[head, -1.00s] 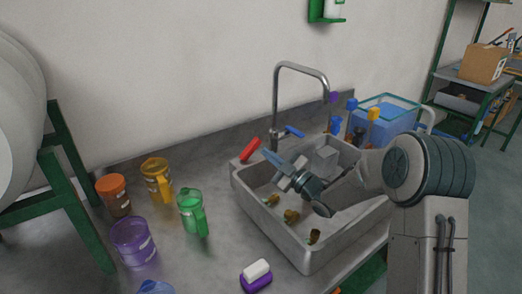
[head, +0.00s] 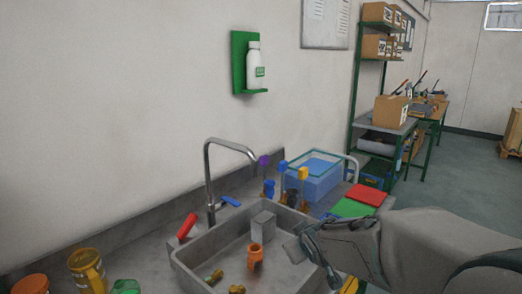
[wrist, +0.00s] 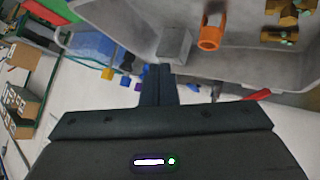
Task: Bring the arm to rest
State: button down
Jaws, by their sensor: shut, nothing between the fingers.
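My arm comes in from the lower right of the head view, over the right side of the grey sink (head: 185,262). My gripper (wrist: 157,70) shows in the wrist view with its two dark fingers together and nothing between them. Its tips appear just below a grey block (wrist: 174,43) in that picture. An orange pipe piece (head: 256,256) stands in the sink and also shows in the wrist view (wrist: 211,35).
A tall faucet (head: 209,180) rises behind the sink. A blue-filled clear tank (head: 318,180) and red and green pads (head: 366,198) lie right of it. Yellow (head: 87,268) and orange (head: 31,284) containers stand at lower left. Brass pieces (head: 213,277) lie in the sink.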

jog(key=s+d+m+g+p, duration=0.1)
jog(key=s+d+m+g, duration=0.1)
jog(key=s, duration=0.9)
jog(key=s+d+m+g+p, duration=0.1)
jog(key=s+d+m+g, duration=0.2)
jog(key=s, duration=0.9)
jog(key=shift+f+m+g+h, duration=0.15)
jog(key=shift+m+g+h, duration=0.25)
jog(key=shift+m+g, duration=0.55)
